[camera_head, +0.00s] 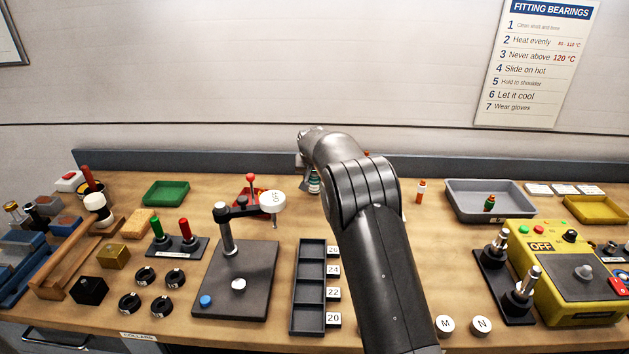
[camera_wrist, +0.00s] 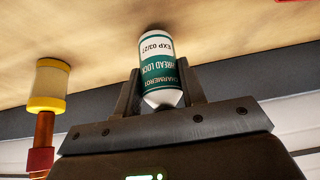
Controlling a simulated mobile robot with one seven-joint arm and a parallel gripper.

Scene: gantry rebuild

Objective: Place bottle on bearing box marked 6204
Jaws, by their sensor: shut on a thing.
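In the head view a small green and white bottle (camera_head: 314,182) shows beside my arm near the back of the bench, where my arm hides most of the gripper. I cannot tell whether the bottle touches the bench. No box marked 6204 can be read. Small white-topped boxes (camera_head: 538,188) lie at the back right, their marks too small to read.
A grey tray (camera_head: 462,207) holding a green bottle stands right of my arm. An orange bottle (camera_head: 421,191) stands between. A black slotted rack (camera_head: 308,290) and a press (camera_head: 232,280) are at front left.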

